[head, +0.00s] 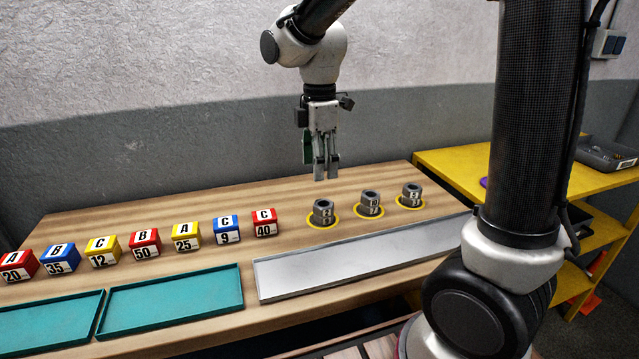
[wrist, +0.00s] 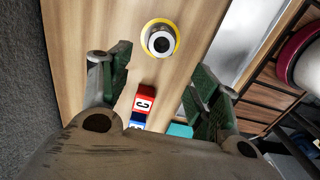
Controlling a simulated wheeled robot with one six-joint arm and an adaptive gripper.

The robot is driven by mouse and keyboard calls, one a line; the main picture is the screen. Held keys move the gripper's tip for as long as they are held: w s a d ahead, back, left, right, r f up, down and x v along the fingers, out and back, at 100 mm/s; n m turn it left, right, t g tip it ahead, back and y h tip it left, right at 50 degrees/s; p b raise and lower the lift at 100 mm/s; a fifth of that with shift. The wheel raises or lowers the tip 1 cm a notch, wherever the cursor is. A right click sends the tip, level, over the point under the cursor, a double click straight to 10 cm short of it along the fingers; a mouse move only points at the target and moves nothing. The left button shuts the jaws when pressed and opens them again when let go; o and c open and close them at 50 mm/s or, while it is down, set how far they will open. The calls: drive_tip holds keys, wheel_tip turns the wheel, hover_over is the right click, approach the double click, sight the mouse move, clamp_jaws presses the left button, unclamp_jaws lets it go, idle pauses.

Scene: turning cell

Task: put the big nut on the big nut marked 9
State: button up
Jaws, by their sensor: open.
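Three grey ring-shaped nut pieces stand upright on the wooden bench in the head view: a left one (head: 323,212), a middle one (head: 370,203) and a right one (head: 411,195). Each looks like two nuts stacked, with pale labels on the side; the marks are too small to read surely, so I cannot tell which is 9. Each stands in a yellow ring. My gripper (head: 326,174) is open and empty, pointing down, above and behind the left stack. In the wrist view one nut (wrist: 161,42) shows from above, beyond the open fingers (wrist: 157,84).
Several red, blue and yellow lettered cubes, such as the red one marked C 40 (head: 265,223), line the bench to the left. A grey metal tray (head: 365,262) and teal trays (head: 172,301) lie along the front. A yellow shelf (head: 462,160) stands right.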

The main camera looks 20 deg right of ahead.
drive_tip(key=s+d+r+m+t, duration=0.2)
drive_tip(key=s+d+r+m, duration=0.1)
drive_tip(key=s+d+m, duration=0.5)
drive_tip(key=s+d+r+m+t, duration=0.2)
drive_tip(key=s+d+r+m, duration=0.1)
drive_tip(key=s+d+m, duration=0.5)
drive_tip(key=s+m, duration=0.2)
drive_tip(key=s, duration=0.1)
